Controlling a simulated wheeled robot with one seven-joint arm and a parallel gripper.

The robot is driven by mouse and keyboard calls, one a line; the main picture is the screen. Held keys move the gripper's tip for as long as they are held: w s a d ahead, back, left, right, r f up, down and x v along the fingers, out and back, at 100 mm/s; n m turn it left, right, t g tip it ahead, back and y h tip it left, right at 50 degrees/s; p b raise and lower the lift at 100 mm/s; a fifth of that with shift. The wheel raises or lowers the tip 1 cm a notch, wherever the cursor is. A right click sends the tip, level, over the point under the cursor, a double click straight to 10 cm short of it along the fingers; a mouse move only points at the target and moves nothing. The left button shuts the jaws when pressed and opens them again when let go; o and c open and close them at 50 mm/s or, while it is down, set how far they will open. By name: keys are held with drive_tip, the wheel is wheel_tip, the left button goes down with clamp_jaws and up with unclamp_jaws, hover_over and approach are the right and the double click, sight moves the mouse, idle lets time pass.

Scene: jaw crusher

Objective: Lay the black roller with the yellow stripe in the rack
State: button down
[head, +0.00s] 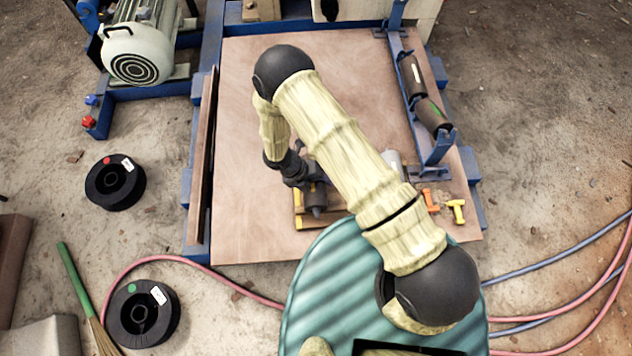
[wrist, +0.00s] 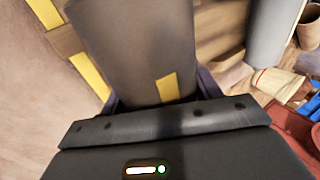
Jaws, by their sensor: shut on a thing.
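The black roller with the yellow stripe (wrist: 135,45) fills the upper middle of the wrist view, between my gripper's fingers (wrist: 160,90). Its short yellow stripe faces the camera. In the head view my gripper (head: 312,184) points down at the front of the brown board, over a wooden block with yellow markings (head: 304,219). My gripper is shut on the roller; I cannot tell whether the roller still touches the block. The blue rack (head: 440,150) runs along the board's right side. It holds a dark roller (head: 412,75) and, nearer, one with a green stripe (head: 433,114).
The board's middle (head: 365,90) is clear. A grey motor (head: 138,50) stands at far left; two black spools lie on the floor.

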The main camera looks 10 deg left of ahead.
drive_tip(key=shift+f, duration=0.3)
drive_tip(key=shift+c, duration=1.3)
unclamp_jaws()
drive_tip(key=shift+a, duration=0.1)
drive_tip(key=shift+s+a+f, duration=0.1)
drive_tip(key=shift+s, duration=0.05)
drive_tip(key=w+p+v, duration=0.1)
drive_tip(key=p+v, duration=0.2)
drive_tip(key=v, duration=1.4)
drive_tip(key=shift+s+d+r, duration=0.25)
drive_tip(key=shift+s+r, duration=0.1)
drive_tip(key=shift+r, duration=0.05)
